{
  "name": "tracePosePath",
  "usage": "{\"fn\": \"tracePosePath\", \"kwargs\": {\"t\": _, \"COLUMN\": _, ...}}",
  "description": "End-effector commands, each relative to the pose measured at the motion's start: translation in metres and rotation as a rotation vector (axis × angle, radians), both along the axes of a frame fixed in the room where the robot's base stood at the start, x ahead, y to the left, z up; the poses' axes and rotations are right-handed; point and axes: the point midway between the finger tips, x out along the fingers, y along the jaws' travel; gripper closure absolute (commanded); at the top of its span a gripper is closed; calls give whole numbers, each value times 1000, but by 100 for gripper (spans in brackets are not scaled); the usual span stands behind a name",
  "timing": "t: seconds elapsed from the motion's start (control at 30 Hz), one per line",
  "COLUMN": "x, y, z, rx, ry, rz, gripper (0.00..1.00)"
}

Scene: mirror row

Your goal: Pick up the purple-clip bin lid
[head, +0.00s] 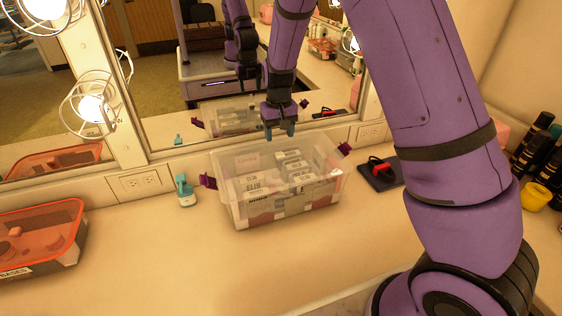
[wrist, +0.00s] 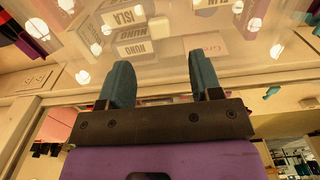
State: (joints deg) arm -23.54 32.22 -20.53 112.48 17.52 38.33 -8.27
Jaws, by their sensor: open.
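The clear bin (head: 285,205) stands on the counter by the mirror and holds several white labelled packs. Its translucent lid (head: 282,152) lies on top, with a purple clip at the left (head: 208,181) and one at the right (head: 345,148). In the wrist view the see-through lid (wrist: 170,65) fills the upper part, with name labels showing through, and a purple clip (wrist: 38,28) is at upper left. My gripper (head: 281,132) is above the bin's back part, fingers apart and empty; its two teal fingers also show in the wrist view (wrist: 163,78). Whether the fingertips touch the lid is unclear.
A small teal bottle (head: 185,190) stands left of the bin. A dark pad with a red item (head: 382,170) lies to the right. An orange-lidded bin (head: 38,235) is at far left, dark bottles (head: 535,150) at far right. The mirror (head: 215,85) rises close behind.

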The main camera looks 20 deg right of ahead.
Motion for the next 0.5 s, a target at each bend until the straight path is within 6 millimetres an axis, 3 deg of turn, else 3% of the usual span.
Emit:
{"fn": "tracePosePath", "kwargs": {"t": 0.1, "x": 0, "y": 0, "z": -17, "rx": 0, "ry": 2, "rz": -1, "gripper": 42}}
{"fn": "tracePosePath", "kwargs": {"t": 0.5, "x": -1, "y": -1, "z": -45, "rx": -1, "ry": 2, "rz": 0, "gripper": 42}}
